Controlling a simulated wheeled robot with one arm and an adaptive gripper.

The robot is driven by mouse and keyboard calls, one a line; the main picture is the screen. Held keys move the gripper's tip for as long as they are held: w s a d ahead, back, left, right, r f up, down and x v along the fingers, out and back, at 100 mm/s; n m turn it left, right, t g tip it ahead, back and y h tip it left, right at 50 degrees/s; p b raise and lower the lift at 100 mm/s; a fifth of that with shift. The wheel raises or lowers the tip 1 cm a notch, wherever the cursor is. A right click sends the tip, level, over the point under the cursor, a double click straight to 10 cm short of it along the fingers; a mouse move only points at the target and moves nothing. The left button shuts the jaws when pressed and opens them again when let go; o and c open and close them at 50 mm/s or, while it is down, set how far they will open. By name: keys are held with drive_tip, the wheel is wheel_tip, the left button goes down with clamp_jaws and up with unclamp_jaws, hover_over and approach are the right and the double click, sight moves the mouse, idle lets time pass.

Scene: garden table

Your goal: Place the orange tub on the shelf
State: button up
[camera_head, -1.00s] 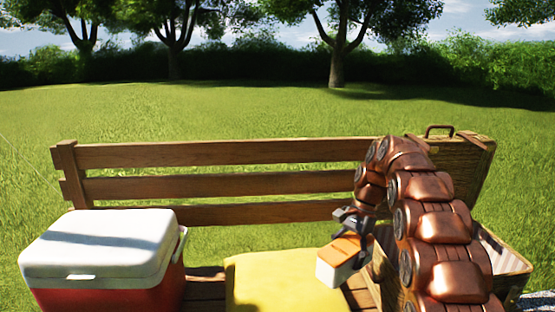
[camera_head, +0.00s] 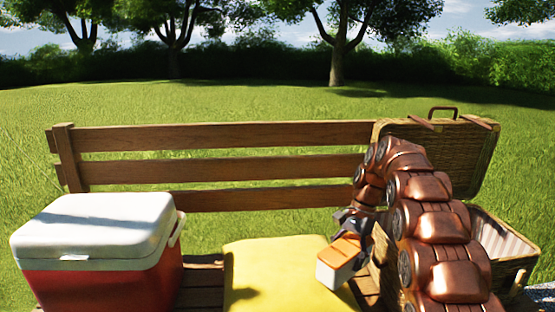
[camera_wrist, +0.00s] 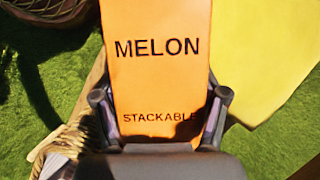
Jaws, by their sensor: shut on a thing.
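The tub is orange on top with white sides (camera_head: 334,274). My gripper (camera_head: 352,222) is shut on it and holds it in front of the yellow cushion's right edge. In the wrist view, the tub's orange face (camera_wrist: 157,75) reads "MELON" and "STACKABLE", with a finger of my gripper (camera_wrist: 160,105) on each side. The cushion is below or behind the tub; I cannot tell the exact gap. No shelf can be made out in either view.
A wooden bench (camera_head: 230,136) holds a red cooler with a white lid (camera_head: 95,235) at left and the yellow cushion (camera_head: 270,262) in the middle. An open wicker hamper (camera_head: 470,165) stands at right, partly hidden by my arm. Grass lies behind.

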drive_tip(key=shift+s+a+r+n+p, duration=0.15)
drive_tip(key=shift+r+n+p, duration=0.35)
drive_tip(key=shift+r+p, duration=1)
drive_tip(key=s+r+n+g+h+p, duration=0.1)
drive_tip(key=r+n+p, duration=0.3)
drive_tip(key=r+p, duration=0.7)
drive_tip(key=s+r+n+h+p, duration=0.2)
drive_tip(key=r+p, duration=0.9)
drive_tip(key=p, duration=1.1)
drive_tip(key=s+n, duration=0.2)
drive_tip(key=n, duration=0.1)
drive_tip(key=shift+d+g, duration=0.2)
drive_tip(key=shift+g, duration=0.2)
drive_tip(key=shift+a, duration=0.1)
